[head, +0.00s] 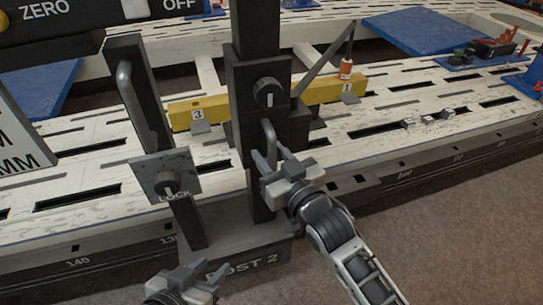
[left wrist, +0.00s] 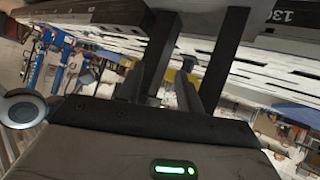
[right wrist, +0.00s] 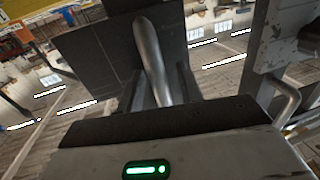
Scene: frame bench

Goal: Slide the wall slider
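The dark wall slider block (head: 252,85) sits on the black upright of post 2, with a round knob on its face. Its metal bar handle (head: 270,138) is below the knob. My right gripper (head: 274,158) is at the handle, fingers apart; in the right wrist view the handle (right wrist: 152,60) stands between the open fingers (right wrist: 163,95), and I cannot tell whether they touch it. My left gripper (head: 190,275) is low at the bottom of the head view, left of the post base; the left wrist view shows its fingers (left wrist: 158,90) apart and empty.
A second dark upright with a bar handle (head: 131,95) stands left, with a LOCK plate (head: 165,175) and knob below. A yellow beam (head: 200,110) lies behind the posts on the slotted white bench (head: 400,150). Small metal blocks (head: 430,121) lie to the right.

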